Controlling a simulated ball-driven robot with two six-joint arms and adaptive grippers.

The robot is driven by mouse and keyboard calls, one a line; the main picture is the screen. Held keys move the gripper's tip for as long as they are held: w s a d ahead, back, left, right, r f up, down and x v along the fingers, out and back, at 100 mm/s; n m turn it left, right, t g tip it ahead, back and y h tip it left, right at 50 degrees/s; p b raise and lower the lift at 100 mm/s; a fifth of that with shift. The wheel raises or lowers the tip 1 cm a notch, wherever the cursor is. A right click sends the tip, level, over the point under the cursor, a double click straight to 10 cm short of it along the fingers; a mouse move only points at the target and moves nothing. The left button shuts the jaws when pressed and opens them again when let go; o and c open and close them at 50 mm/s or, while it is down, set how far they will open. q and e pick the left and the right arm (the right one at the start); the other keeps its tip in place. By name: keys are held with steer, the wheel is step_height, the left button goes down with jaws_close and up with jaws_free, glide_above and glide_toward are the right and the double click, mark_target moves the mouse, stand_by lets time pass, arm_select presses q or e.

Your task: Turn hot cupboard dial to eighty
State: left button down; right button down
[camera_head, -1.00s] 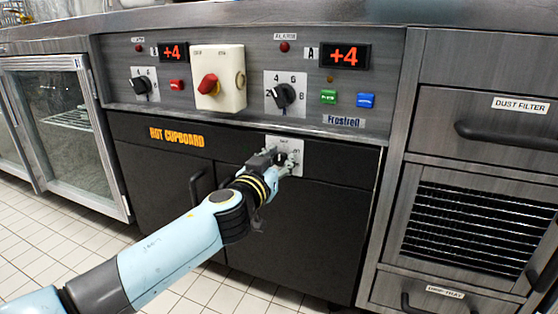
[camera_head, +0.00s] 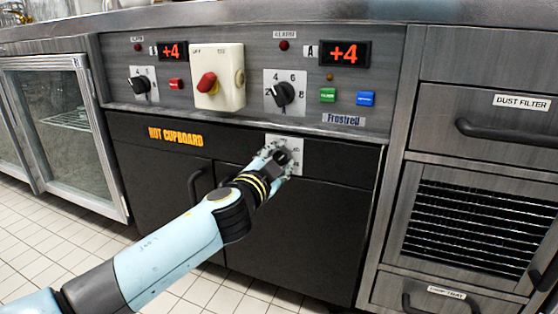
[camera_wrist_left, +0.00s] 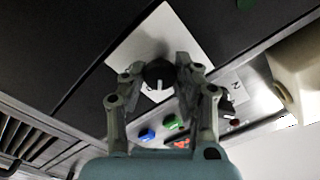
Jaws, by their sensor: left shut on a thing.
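The hot cupboard dial (camera_wrist_left: 158,75) is a round black knob with a white pointer line. It sits on a white square plate (camera_wrist_left: 118,58) in the left wrist view. In the head view the plate (camera_head: 298,146) is on the black panel right of the orange "HOT CUPBOARD" lettering (camera_head: 176,137). My left gripper (camera_head: 279,158) covers much of the plate there and hides its lower markings. In the left wrist view my left gripper (camera_wrist_left: 158,69) has one finger on each side of the dial and is shut on it. My right gripper is not in view.
A black door handle (camera_head: 196,186) stands out left of my gripper.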

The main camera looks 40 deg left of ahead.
arm_select(q)
steer(key=m, duration=0.4)
steer(key=shift+m, duration=0.3)
steer(key=m, duration=0.3)
steer(key=shift+d+m+p, duration=0.1)
steer(key=shift+m+p, duration=0.3)
steer(key=shift+f+m, duration=0.1)
steer(key=shift+m, duration=0.3)
steer(key=m, duration=0.2)
steer(key=shift+m, duration=0.3)
steer(key=shift+f+m+p, duration=0.15)
steer(key=shift+m+p, duration=0.35)
steer(key=shift+m, duration=1.2)
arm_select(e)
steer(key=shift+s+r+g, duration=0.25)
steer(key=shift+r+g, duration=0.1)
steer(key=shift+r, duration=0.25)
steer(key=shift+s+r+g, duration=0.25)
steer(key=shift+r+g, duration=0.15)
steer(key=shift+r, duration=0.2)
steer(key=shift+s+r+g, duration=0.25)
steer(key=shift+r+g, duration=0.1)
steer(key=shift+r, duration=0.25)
arm_select(q)
steer(key=c, duration=1)
jaws_free()
steer(key=shift+s, duration=0.1)
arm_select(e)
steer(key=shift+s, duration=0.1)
